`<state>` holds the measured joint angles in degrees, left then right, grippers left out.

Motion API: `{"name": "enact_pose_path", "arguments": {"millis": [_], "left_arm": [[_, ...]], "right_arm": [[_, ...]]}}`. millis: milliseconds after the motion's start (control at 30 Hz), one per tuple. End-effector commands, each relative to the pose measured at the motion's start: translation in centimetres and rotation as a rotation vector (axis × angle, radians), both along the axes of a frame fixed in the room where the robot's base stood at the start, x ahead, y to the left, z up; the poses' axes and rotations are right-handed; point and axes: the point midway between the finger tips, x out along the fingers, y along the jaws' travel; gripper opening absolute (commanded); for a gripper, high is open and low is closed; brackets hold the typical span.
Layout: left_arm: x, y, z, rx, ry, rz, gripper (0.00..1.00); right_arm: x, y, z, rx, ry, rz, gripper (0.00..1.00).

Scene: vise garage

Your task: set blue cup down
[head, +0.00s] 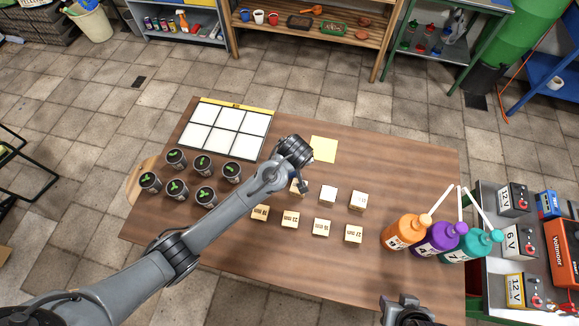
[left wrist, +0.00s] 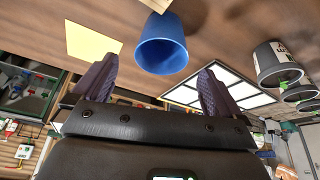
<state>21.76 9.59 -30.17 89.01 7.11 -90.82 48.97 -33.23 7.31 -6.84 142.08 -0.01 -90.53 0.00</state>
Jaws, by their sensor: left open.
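The blue cup (left wrist: 162,45) shows in the left wrist view, on the wooden table just beyond and between my open fingers. Its rim faces toward the gripper, and it looks free of both fingers. My left gripper (left wrist: 157,82) is open and empty. In the head view the left wrist and hand hide the cup. A pale yellow square (head: 324,149) lies on the table just right of the left hand; it also shows in the left wrist view (left wrist: 92,45), beside the cup. My right gripper (head: 405,311) is partly in view at the bottom edge.
A white six-cell panel (head: 207,153) and several dark pots with green marks (head: 202,167) are at the left. Small labelled blocks (head: 290,219) stand in rows at the table's middle. Orange (head: 404,231), purple (head: 441,239) and teal (head: 477,245) bottles stand at right. The table's upper right is clear.

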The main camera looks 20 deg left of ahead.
Motion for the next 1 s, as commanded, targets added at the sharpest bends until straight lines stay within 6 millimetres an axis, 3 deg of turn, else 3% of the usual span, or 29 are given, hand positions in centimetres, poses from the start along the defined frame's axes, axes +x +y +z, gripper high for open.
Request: {"name": "enact_pose_path", "arguments": {"millis": [233, 600, 867, 1000], "left_arm": [[0.4, 0.3, -1.3, 0.0, 0.003, 0.002, 1.0], [1.7, 1.1, -5.1, 0.0, 0.002, 0.001, 1.0], [1.8, 1.1, -5.3, -0.001, 0.0, 0.0, 1.0], [1.8, 1.1, -5.3, -0.001, 0.0, 0.0, 0.82]], "right_arm": [[0.0, 0.0, 0.4, 0.001, 0.0, 0.0, 0.43], [0.0, 0.2, 1.0, 0.009, -0.001, -0.005, 0.43], [0.0, 0.3, 1.0, 0.012, 0.0, -0.007, 0.43], [0.0, 0.3, 1.0, 0.012, 0.0, -0.006, 0.43]]}}
